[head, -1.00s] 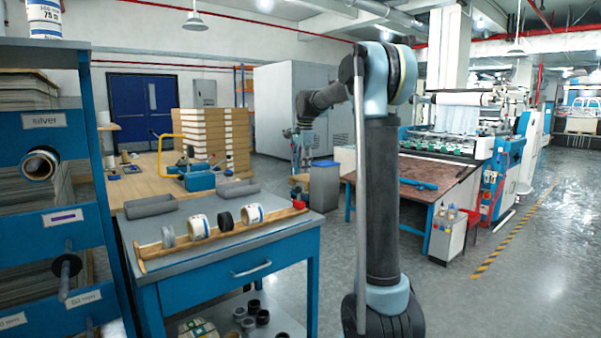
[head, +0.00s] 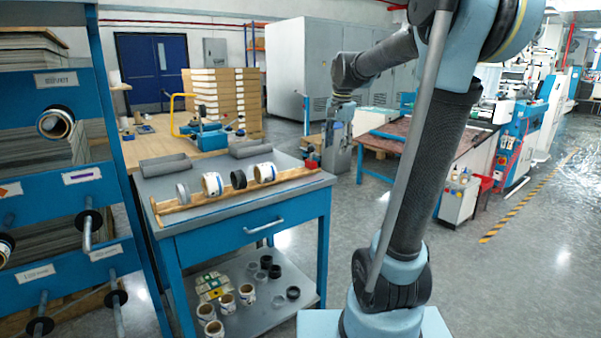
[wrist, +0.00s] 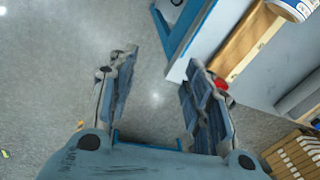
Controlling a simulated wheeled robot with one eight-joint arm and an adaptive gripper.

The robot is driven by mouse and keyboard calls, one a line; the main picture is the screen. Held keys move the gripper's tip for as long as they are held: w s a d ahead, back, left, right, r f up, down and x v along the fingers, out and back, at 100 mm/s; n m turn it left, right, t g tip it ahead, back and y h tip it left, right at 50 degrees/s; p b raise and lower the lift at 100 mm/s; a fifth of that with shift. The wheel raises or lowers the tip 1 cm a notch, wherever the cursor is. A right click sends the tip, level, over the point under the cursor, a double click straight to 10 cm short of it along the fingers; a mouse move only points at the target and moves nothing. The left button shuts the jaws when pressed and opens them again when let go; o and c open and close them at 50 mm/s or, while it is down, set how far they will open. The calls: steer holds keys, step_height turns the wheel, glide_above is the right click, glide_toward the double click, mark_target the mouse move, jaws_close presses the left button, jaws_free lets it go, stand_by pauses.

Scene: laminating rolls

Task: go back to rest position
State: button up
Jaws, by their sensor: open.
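My gripper (head: 341,122) hangs at the end of my folded arm, in front of the grey cabinets and past the right end of the blue cart. In the wrist view its two fingers (wrist: 160,80) are spread wide, with only bare floor between them. Nothing is held. The wooden rack (head: 203,205) on the cart top carries a grey ring (head: 183,192), a white roll (head: 212,184), a dark ring (head: 238,179) and another white roll (head: 265,172). In the wrist view the rack (wrist: 243,42) lies right of the fingers, apart from them.
The blue cart (head: 255,240) has several rolls on its lower shelf. A blue shelf unit (head: 75,160) stands close at the left. Grey troughs (head: 166,166) lie at the cart's back. A brown-topped table (head: 385,143) and machine stand right. Open floor lies at the right front.

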steer(key=s+d+f+n, duration=0.3)
steer(key=s+f+n, duration=0.1)
steer(key=s+f, duration=0.7)
steer(key=s+d+f+n, duration=0.3)
steer(key=s+f, duration=0.8)
steer(key=s, duration=0.7)
steer(key=shift+d+n+h, duration=0.25)
steer(key=shift+n+h, duration=0.05)
steer(key=shift+n, duration=0.4)
steer(key=shift+f, duration=0.1)
steer(key=shift+w+f, duration=0.2)
steer(key=shift+w, duration=0.2)
